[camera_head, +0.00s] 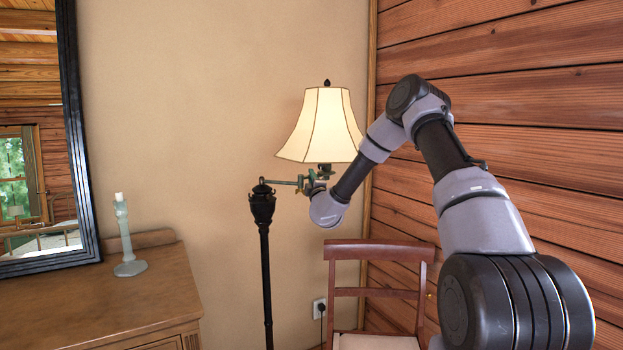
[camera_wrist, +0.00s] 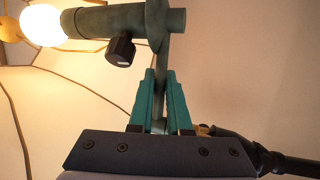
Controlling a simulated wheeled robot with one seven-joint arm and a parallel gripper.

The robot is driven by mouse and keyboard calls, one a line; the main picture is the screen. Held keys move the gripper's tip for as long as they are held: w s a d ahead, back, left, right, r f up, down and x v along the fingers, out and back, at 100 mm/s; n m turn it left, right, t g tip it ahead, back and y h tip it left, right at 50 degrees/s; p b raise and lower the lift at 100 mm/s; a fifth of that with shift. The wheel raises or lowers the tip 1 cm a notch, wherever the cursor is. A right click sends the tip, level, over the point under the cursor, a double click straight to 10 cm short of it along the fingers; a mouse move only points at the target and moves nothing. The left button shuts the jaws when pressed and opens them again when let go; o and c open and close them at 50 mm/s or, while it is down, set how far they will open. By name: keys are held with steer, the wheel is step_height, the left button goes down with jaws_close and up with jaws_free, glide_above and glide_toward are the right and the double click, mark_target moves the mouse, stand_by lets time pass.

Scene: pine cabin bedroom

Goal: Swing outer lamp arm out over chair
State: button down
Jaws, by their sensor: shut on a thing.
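A floor lamp with a black post (camera_head: 265,280) and a lit cream shade (camera_head: 322,122) stands near the corner. Its thin, greenish lamp arm (camera_head: 282,182) runs right from the post top to below the shade. My gripper (camera_head: 318,178) is at the outer end of this arm, under the shade, largely hidden by my wrist. In the wrist view the green fingers of my gripper (camera_wrist: 160,85) are shut on a greenish bar of the lamp arm (camera_wrist: 163,62). Above them are the socket (camera_wrist: 100,22) and glowing bulb (camera_wrist: 42,25). The wooden chair (camera_head: 380,249) stands right of the post, below my wrist.
A wooden dresser (camera_head: 150,290) with a pale candlestick (camera_head: 125,240) and a dark-framed mirror (camera_head: 75,130) is at the left. The plank wall (camera_head: 540,90) rises close on the right, behind my arm. An outlet (camera_head: 319,308) with a plug sits low beside the chair.

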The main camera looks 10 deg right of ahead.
steer(key=c, duration=0.9)
jaws_free()
steer(key=shift+o, duration=0.2)
steer(key=v, duration=1)
steer(key=shift+s+f, duration=0.15)
steer(key=shift+s, duration=0.2)
